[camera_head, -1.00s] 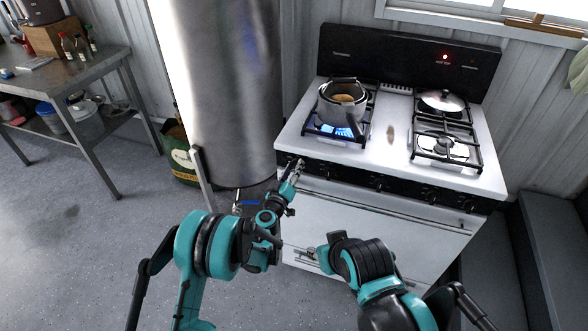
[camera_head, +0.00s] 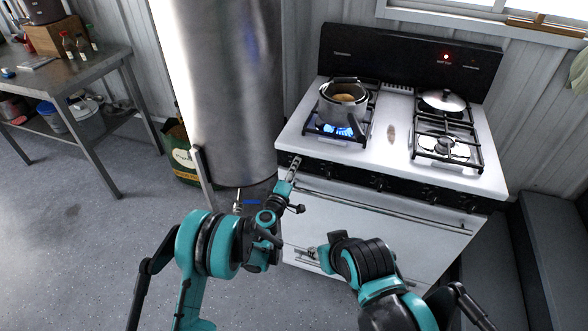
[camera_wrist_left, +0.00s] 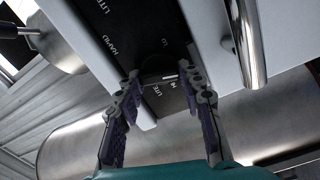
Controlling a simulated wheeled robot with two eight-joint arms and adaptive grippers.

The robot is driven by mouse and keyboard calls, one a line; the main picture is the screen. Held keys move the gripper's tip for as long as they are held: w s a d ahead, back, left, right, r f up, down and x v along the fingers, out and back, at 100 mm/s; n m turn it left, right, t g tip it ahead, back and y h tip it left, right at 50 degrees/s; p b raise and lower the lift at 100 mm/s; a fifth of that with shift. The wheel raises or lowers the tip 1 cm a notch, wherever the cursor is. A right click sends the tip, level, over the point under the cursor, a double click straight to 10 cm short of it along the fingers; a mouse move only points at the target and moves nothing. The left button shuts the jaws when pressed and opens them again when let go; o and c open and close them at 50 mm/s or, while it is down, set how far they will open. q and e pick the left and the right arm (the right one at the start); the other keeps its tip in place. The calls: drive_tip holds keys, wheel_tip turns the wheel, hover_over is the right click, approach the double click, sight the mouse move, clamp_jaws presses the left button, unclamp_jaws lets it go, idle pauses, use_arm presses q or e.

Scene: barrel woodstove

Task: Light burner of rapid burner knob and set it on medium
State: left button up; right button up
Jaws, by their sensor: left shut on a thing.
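The white stove (camera_head: 390,133) stands at the right with a black front panel. A pot (camera_head: 342,103) sits on its front-left burner, and blue flame (camera_head: 340,131) shows beneath it. My left gripper (camera_head: 294,165) is at the left end of the panel. In the left wrist view, my left gripper (camera_wrist_left: 160,78) has its fingers on both sides of the dark rapid burner knob (camera_wrist_left: 158,63) and is shut on it. RAPID, LITE, HI and LO markings show around the knob. My right gripper (camera_head: 312,253) is low by the stove front; its fingers are too small to read.
Other knobs (camera_head: 378,183) line the panel. A lidded pan (camera_head: 442,101) sits at the back right. An oven handle bar (camera_head: 390,215) runs below the panel. A large metal cylinder (camera_head: 225,90) stands close left of the stove. Open floor lies at the left.

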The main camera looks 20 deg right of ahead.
idle(0.4)
use_arm(q)
drive_tip(key=o, duration=1.2)
drive_tip(key=shift+c, duration=0.2)
